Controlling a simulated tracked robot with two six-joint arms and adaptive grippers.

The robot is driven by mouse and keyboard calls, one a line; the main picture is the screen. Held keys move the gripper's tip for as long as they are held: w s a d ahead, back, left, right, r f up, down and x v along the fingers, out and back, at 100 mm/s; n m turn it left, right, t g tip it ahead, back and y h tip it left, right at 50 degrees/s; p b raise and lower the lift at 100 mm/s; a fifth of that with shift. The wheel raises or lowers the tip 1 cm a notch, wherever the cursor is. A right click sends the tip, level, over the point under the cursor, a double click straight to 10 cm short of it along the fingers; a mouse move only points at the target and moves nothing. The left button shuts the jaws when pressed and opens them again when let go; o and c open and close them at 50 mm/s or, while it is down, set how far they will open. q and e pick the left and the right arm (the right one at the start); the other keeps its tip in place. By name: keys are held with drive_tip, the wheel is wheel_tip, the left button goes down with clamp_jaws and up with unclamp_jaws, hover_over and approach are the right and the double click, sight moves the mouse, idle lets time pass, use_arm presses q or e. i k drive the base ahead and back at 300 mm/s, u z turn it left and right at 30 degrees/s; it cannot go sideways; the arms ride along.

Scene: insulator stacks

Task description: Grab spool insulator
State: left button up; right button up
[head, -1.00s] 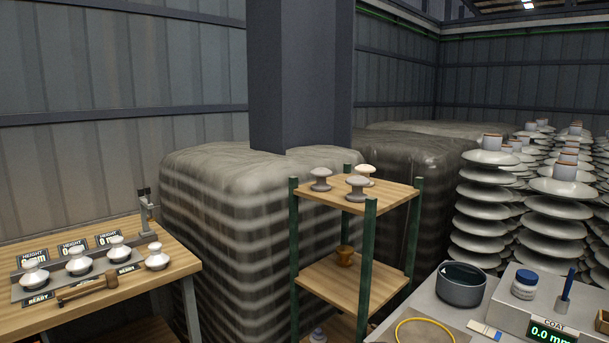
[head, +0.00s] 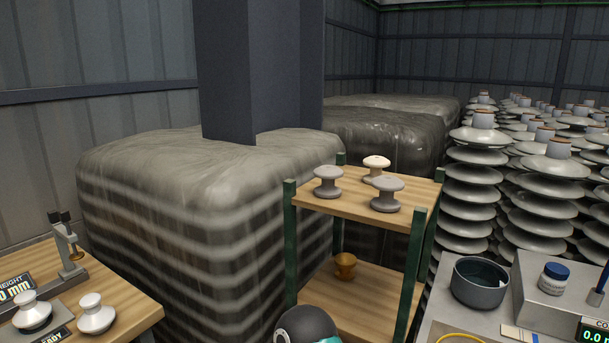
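Three spool-shaped insulators stand upright on the top board of a wooden shelf rack with green posts (head: 416,265) in the head view. One grey spool (head: 328,182) is at the left, another grey spool (head: 386,194) is at the front right, and a cream-white spool (head: 376,168) is behind them. A brown spool-like piece (head: 345,266) stands on the lower board. A dark rounded part of my own arm with a teal band shows at the bottom edge, in front of the rack. No gripper fingers are in view.
A wooden bench (head: 130,310) at the left holds white insulators and a clamp. A grey table (head: 440,310) at the right holds a dark pot (head: 480,281) and a blue-lidded jar (head: 554,277). Wrapped pallets (head: 200,190) and tall disc insulator stacks (head: 480,180) stand behind.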

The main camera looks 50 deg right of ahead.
sight(329, 173)
drive_tip(key=u, duration=0.85)
drive_tip(key=i, duration=0.15)
drive_tip(key=z, duration=1.8)
drive_tip(key=k, duration=0.7)
drive_tip(key=z, duration=0.2)
drive_tip(key=i, duration=0.7)
drive_tip(key=u, duration=0.1)
